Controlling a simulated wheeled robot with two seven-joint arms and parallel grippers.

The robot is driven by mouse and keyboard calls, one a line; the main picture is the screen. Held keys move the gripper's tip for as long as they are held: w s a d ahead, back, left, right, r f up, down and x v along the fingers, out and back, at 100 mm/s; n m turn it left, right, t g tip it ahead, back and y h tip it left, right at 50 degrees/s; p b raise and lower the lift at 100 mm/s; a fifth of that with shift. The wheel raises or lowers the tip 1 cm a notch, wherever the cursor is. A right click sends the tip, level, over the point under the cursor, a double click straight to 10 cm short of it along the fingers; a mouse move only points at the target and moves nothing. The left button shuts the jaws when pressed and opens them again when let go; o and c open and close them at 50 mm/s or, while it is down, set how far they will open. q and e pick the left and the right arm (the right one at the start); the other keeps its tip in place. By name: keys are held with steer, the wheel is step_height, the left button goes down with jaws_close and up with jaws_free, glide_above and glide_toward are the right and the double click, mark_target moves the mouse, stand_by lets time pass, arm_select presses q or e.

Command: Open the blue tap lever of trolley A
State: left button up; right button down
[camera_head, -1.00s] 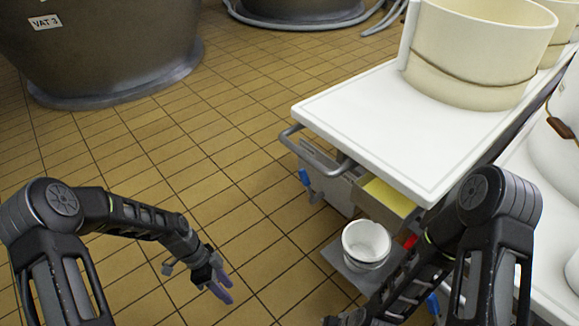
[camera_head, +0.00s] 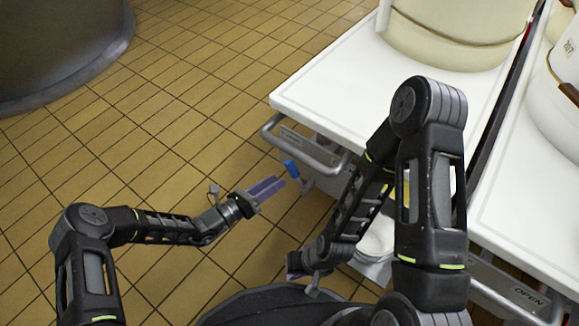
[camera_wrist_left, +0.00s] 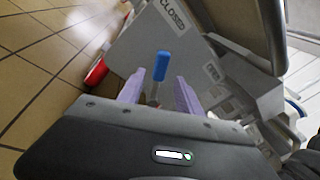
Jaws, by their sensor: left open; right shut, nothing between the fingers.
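The blue tap lever (camera_head: 291,169) sticks out under the edge of a white-topped trolley (camera_head: 335,100). Its letter is not readable. In the left wrist view the blue lever (camera_wrist_left: 162,66) stands roughly upright, ahead of and between the fingers. My left gripper (camera_head: 274,187) is open and close to the lever, just left of and below it in the head view; contact cannot be told. A CLOSED label (camera_wrist_left: 172,14) shows on the grey panel above the lever. My right gripper (camera_head: 292,265) is shut and empty, low in front of the trolley.
A bar handle (camera_head: 285,140) juts from the trolley's end near the lever. A red part (camera_wrist_left: 97,74) shows left of the lever. A white bucket (camera_head: 374,242) is partly hidden by my right arm.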

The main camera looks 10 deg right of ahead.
mark_target(291, 172)
stand_by(0.3)
arm_select(q)
steer(key=b+x, duration=0.2)
steer(key=x, duration=0.5)
steer(key=shift+d+f+b, duration=0.1)
steer(key=shift+f+b, duration=0.05)
steer(key=shift+b, duration=0.2)
steer(key=shift+w+d, duration=0.15)
steer(key=shift+d, duration=0.1)
steer(key=shift+c, duration=0.4)
jaws_close()
stand_by(0.5)
